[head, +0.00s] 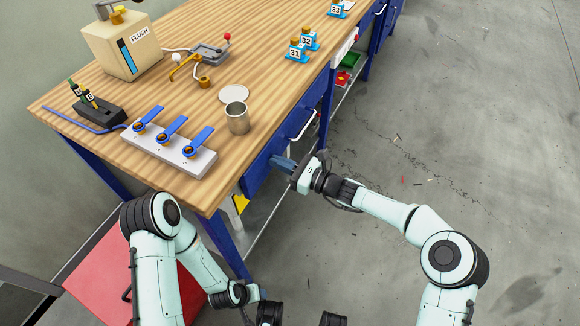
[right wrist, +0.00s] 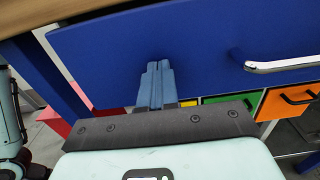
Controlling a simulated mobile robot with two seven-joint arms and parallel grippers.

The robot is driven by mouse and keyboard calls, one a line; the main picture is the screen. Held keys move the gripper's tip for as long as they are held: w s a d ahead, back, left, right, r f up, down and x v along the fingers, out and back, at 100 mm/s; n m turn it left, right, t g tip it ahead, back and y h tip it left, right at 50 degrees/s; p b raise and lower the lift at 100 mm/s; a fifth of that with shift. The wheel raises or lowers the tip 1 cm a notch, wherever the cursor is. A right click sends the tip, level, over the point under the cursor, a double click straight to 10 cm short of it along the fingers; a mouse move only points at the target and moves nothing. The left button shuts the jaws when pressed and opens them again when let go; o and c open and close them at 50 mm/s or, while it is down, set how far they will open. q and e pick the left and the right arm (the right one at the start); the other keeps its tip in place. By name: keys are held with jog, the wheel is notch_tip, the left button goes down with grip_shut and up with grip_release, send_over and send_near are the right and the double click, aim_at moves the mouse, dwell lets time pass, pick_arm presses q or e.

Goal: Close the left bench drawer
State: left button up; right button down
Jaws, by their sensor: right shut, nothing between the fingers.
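The left bench drawer (head: 258,174) has a blue front with a silver bar handle (head: 302,124), under the near right edge of the wooden bench. In the right wrist view its front (right wrist: 110,55) fills the upper part, with the handle (right wrist: 285,64) at right. The front seems to stand a little ahead of the bench leg; how far out is unclear. My right gripper (head: 282,163) is shut and empty, its blue fingertips (right wrist: 158,68) at the drawer front, left of the handle. Contact is not certain. My left arm is folded low at the bottom; its fingers are not clearly visible.
The bench top (head: 190,65) holds a flush tank (head: 122,45), a metal cup (head: 237,118), a white block with blue levers (head: 170,150) and numbered blue stands (head: 297,52). Coloured bins (right wrist: 285,102) sit below the drawer. The grey floor (head: 450,130) at right is mostly clear.

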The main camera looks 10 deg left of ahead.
pick_arm(q)
jog(key=shift+w+a, duration=0.15)
jog(key=shift+a, duration=0.1)
pick_arm(e)
jog(key=shift+w+a+r, duration=0.15)
jog(key=shift+a, duration=0.55)
jog(key=shift+r, duration=0.1)
